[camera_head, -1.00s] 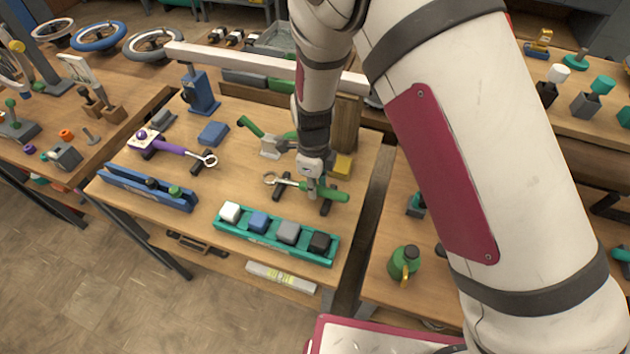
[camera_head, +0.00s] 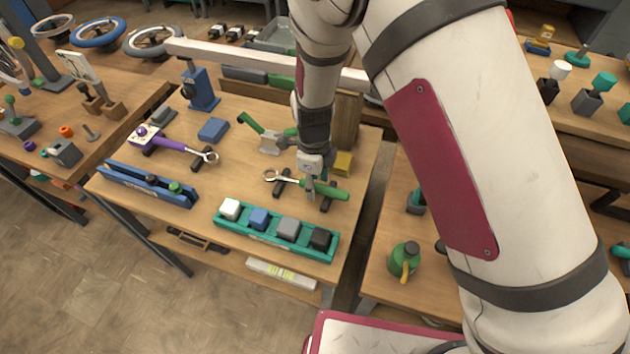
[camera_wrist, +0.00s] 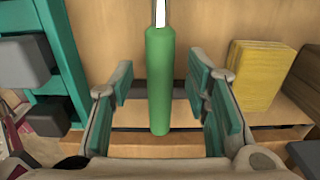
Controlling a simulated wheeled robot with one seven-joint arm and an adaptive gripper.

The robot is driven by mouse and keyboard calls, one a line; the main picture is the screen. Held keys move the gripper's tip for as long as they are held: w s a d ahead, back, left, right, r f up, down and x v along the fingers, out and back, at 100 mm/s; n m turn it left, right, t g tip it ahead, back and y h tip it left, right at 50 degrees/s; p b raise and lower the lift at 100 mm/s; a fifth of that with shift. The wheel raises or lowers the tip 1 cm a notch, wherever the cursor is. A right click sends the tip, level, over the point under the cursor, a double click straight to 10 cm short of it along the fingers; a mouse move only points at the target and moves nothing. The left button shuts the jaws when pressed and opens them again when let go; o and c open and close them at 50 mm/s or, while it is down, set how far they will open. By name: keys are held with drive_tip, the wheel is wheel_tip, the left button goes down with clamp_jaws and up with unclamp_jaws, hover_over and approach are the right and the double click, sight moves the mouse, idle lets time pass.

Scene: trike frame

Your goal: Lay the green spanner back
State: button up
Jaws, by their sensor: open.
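The green spanner (camera_head: 340,190) lies across two black rests on the middle table in the head view. Its metal ring end points left and its green handle points right. In the wrist view the green handle (camera_wrist: 160,80) stands upright in the picture between my fingers. My gripper (camera_head: 311,190) is over the spanner, low at the rests. In the wrist view my gripper (camera_wrist: 159,88) is open, with a teal-padded finger on each side of the handle and a visible gap on both sides. The left black rest (camera_head: 283,184) and right black rest (camera_head: 327,198) show partly.
A teal tray (camera_head: 262,242) with several coloured blocks lies just in front. A yellow block (camera_head: 343,163) stands close behind; it also shows in the wrist view (camera_wrist: 258,75). A purple spanner (camera_head: 172,143) on black rests and a blue rack (camera_head: 150,190) are to the left.

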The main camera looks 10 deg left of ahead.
wheel_tip(320, 180, up, 12)
idle(0.4)
drive_tip(key=shift+a, duration=0.1)
idle(0.3)
drive_tip(key=s+d+r+n+t+y, duration=0.15)
drive_tip(key=d+r+n, duration=0.25)
drive_tip(key=d+r, duration=0.45)
drive_tip(key=s+d+r+n, duration=0.2)
drive_tip(key=d+r+n, duration=0.3)
drive_tip(key=d+r, duration=0.3)
drive_tip(key=s+d+r+n+t, duration=0.2)
drive_tip(key=s+d+r+n, duration=0.1)
drive_tip(key=s+d+n, duration=0.2)
drive_tip(key=s+d+r+n+t+h, duration=0.1)
drive_tip(key=s+d+r+n, duration=0.3)
drive_tip(key=s+d, duration=0.3)
drive_tip(key=s+n, duration=0.1)
drive_tip(key=s, duration=0.2)
drive_tip(key=shift+s+d+r+n+t, duration=0.2)
drive_tip(key=shift+d+r+n+t, duration=0.05)
drive_tip(key=shift+r+n+t, duration=0.1)
